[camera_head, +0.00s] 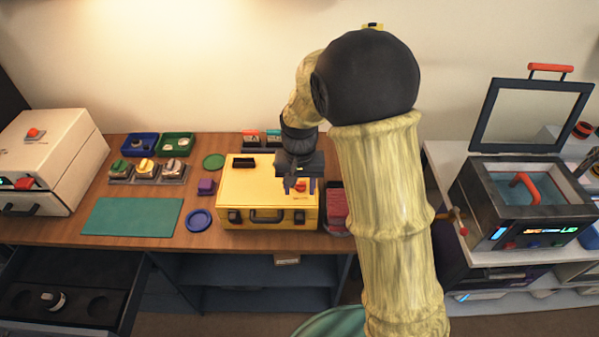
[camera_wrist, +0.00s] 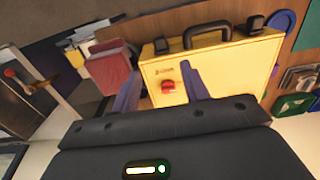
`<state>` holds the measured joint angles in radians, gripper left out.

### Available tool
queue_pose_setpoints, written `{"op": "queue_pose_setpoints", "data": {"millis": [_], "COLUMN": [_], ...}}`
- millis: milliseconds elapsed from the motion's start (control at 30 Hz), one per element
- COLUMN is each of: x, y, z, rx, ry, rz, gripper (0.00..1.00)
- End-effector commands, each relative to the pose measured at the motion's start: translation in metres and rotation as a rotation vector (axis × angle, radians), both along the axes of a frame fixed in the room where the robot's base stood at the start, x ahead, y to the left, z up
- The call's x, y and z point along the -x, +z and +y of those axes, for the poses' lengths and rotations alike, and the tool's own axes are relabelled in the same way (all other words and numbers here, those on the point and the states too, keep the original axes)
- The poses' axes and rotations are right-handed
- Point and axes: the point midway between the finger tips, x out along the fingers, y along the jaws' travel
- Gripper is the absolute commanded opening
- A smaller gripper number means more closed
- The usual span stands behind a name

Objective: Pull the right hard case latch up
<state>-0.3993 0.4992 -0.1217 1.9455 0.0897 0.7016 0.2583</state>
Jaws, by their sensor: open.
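The yellow hard case (camera_head: 240,188) lies closed on the wooden table, with its black handle (camera_head: 265,216) on the near side. Its right latch (camera_head: 299,217) is a dark block on the near face, right of the handle. In the wrist view, which is turned round, that latch (camera_wrist: 162,45) shows left of the handle. The left latch (camera_head: 235,216) is on the handle's other side. My gripper (camera_head: 298,187) is open and empty above the right part of the lid. A red knob (camera_wrist: 168,87) on the lid shows between its fingers. The fingers appear apart from the latch.
A red-lined container (camera_head: 336,210) stands close to the case's right side. A blue round dish (camera_head: 199,220), a purple block (camera_head: 206,187) and a green mat (camera_head: 132,217) lie to the left. The table's front edge is just before the case.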

Motion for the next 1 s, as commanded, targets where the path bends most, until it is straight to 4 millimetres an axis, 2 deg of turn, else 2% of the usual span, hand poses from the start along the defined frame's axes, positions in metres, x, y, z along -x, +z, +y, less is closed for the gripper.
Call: {"op": "queue_pose_setpoints", "data": {"millis": [200, 333, 867, 1000], "x": [-0.001, 0.000, 0.000, 0.004], "y": [0.040, 0.052, 0.055, 0.056], "z": [0.001, 0.000, 0.000, -0.008], "rx": [-0.002, 0.000, 0.000, -0.004], "ry": [0.001, 0.001, 0.001, -0.001], "rz": [-0.003, 0.000, 0.001, -0.007], "gripper": [0.45, 0.45, 0.45, 0.45]}}
